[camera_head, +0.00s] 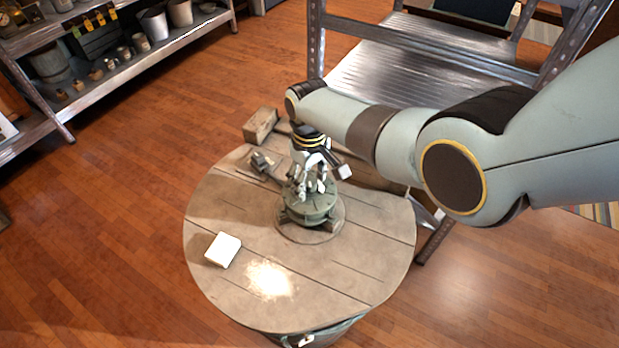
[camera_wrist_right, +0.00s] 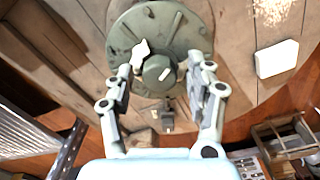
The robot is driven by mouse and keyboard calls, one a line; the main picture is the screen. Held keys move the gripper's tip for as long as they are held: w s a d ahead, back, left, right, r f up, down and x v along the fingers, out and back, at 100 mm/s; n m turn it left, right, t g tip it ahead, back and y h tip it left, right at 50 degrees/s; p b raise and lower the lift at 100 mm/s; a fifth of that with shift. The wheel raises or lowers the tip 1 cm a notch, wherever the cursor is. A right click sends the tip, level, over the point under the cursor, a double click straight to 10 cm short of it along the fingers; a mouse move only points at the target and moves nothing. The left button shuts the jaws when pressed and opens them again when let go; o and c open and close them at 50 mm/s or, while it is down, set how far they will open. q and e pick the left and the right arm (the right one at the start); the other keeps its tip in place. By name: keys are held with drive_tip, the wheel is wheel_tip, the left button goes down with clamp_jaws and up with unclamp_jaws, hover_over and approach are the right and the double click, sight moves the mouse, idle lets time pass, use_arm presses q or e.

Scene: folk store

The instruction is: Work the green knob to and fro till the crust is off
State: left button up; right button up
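A round grey-green metal device (camera_head: 310,212) stands on the round wooden table. In the right wrist view, the green knob (camera_wrist_right: 157,72) sticks up from the device's round body (camera_wrist_right: 190,38). A pale, irregular piece (camera_wrist_right: 140,54) lies beside the knob. My right gripper (camera_head: 312,188) reaches down over the device and hides most of the knob in the head view. In the wrist view its two fingers (camera_wrist_right: 159,70) are spread, one on each side of the knob, with gaps visible. I cannot make out crust on the knob. My left gripper is not in view.
A metal shelf unit (camera_head: 420,65) stands close behind.

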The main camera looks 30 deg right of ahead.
sight(309, 181)
drive_tip(key=shift+w+r, duration=0.1)
drive_tip(key=shift+r, duration=0.45)
wheel_tip(309, 181, up, 11)
idle(0.4)
